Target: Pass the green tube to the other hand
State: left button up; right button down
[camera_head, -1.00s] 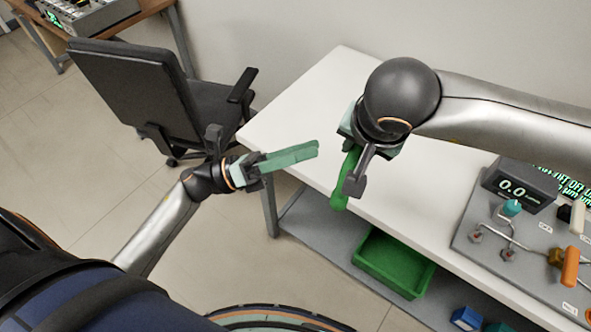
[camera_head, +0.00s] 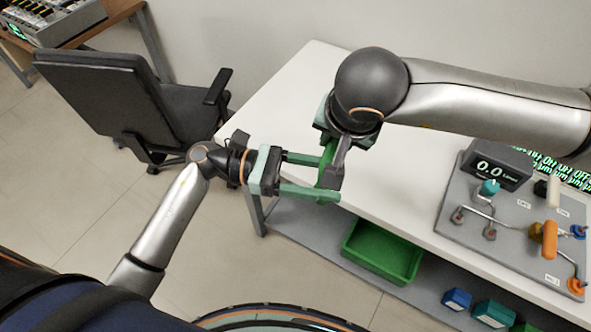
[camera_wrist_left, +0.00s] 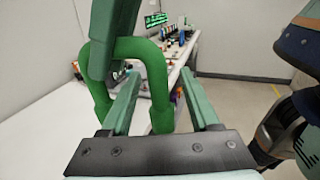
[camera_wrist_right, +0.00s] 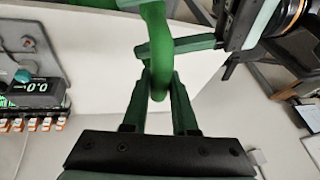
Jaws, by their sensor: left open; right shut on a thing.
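The green tube (camera_head: 326,155) is a bent, U-shaped piece held above the table's near edge. My right gripper (camera_head: 333,178) is shut on it from above; the grip also shows in the right wrist view (camera_wrist_right: 160,76). My left gripper (camera_head: 328,178) is open, its two fingers reaching in from the left around the tube area. In the left wrist view the tube (camera_wrist_left: 159,85) arches, and one of its legs hangs between my open left fingers (camera_wrist_left: 160,78). Whether either left finger touches the tube, I cannot tell.
The white table (camera_head: 285,105) is clear on its left part. A grey panel (camera_head: 505,215) with pipes, valves and a display (camera_head: 497,168) stands at right. A green bin (camera_head: 385,250) sits on the lower shelf. A black chair (camera_head: 110,105) is at left.

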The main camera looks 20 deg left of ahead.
pick_arm(q)
jog(key=shift+w+d, duration=0.15)
jog(key=shift+d, duration=0.75)
jog(key=shift+w+d, duration=0.1)
jog(key=shift+d, duration=0.8)
jog(key=shift+c, duration=0.4)
grip_shut()
pick_arm(e)
jog(key=c, duration=0.6)
grip_release()
